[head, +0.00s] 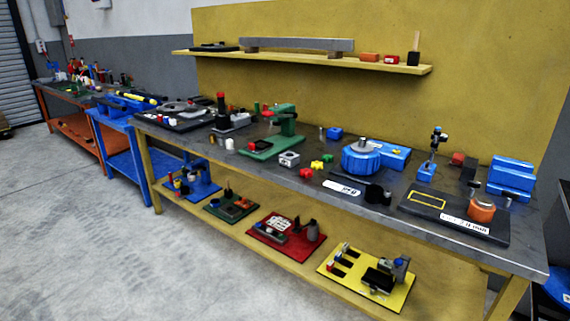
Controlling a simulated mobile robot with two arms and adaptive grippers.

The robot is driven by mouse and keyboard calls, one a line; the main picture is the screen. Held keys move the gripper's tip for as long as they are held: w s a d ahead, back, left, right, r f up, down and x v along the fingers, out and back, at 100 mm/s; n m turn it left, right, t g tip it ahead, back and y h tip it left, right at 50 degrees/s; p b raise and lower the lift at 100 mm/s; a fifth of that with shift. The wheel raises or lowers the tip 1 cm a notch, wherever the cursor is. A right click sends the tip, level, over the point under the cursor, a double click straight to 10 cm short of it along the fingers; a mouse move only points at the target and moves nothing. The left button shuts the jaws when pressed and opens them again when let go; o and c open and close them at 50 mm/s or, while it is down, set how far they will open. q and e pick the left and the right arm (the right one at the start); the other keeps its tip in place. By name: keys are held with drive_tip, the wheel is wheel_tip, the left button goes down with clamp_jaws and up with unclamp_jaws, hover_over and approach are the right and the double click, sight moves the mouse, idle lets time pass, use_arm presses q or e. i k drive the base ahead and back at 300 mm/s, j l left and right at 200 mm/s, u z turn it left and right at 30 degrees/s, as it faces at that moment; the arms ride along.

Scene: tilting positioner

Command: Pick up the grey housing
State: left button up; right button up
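A small light-grey block with a dark round opening (289,159), which looks like the grey housing, sits on the dark top of the long workbench (330,203). It stands between a green press-like fixture (284,122) and a blue round device with a blue body behind it (361,160). Nothing covers the block from this side. Neither of my grippers shows in the head view.
Small red (306,173), yellow (317,165) and green parts lie just right of the block. A black board with an orange part (482,212) lies near the right end. A lower shelf holds several coloured trays. The concrete floor (110,240) in front is clear.

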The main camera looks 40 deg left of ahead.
sight(287, 159)
drive_tip(key=u, duration=1.65)
